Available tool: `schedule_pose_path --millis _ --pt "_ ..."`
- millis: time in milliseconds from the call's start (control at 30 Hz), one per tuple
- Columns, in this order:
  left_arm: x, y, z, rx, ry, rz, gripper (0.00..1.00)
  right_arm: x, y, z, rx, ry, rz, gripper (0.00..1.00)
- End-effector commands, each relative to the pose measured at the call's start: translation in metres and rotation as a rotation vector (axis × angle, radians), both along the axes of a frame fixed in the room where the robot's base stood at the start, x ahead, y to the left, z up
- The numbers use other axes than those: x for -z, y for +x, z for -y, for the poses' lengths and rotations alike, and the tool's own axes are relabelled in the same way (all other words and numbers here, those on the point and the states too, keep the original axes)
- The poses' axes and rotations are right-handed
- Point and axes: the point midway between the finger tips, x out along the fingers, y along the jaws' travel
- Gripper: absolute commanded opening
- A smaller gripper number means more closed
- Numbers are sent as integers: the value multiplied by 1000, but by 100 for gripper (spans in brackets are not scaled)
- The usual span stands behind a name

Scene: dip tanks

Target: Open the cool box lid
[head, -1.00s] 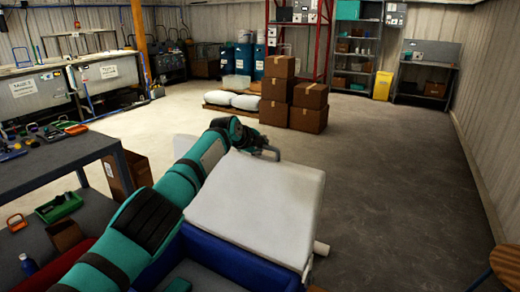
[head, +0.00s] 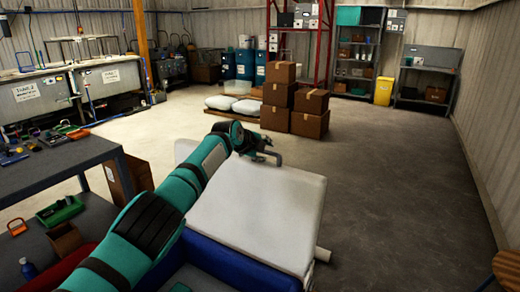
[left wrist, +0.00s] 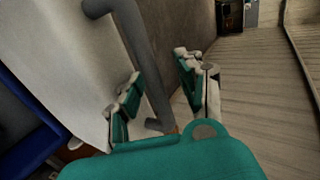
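The cool box has a white lid (head: 265,215) and a blue body (head: 240,262), in the head view at bottom centre. My left gripper (head: 268,156) is at the lid's far edge, beside a grey handle bar. In the left wrist view the teal fingers of my left gripper (left wrist: 157,92) are apart. The grey bar (left wrist: 138,40) runs down between them, with visible room on the right side. The blue body (left wrist: 25,130) shows at left. My right gripper is not in view.
A dark table (head: 70,155) with tools stands at left, with a green tray (head: 60,210) below it. Cardboard boxes (head: 310,122) are stacked beyond the cool box. The concrete floor (head: 400,190) to the right is clear.

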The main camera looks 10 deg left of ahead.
Motion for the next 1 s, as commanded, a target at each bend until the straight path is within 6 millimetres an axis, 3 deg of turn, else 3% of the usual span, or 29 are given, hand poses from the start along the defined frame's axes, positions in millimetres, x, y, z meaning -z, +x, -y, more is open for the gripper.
schedule_pose_path --millis 467,1000 --pt "-14 -22 -10 1 3 1 38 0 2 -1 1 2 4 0" --pt "-59 -82 -34 0 2 2 38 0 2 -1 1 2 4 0"
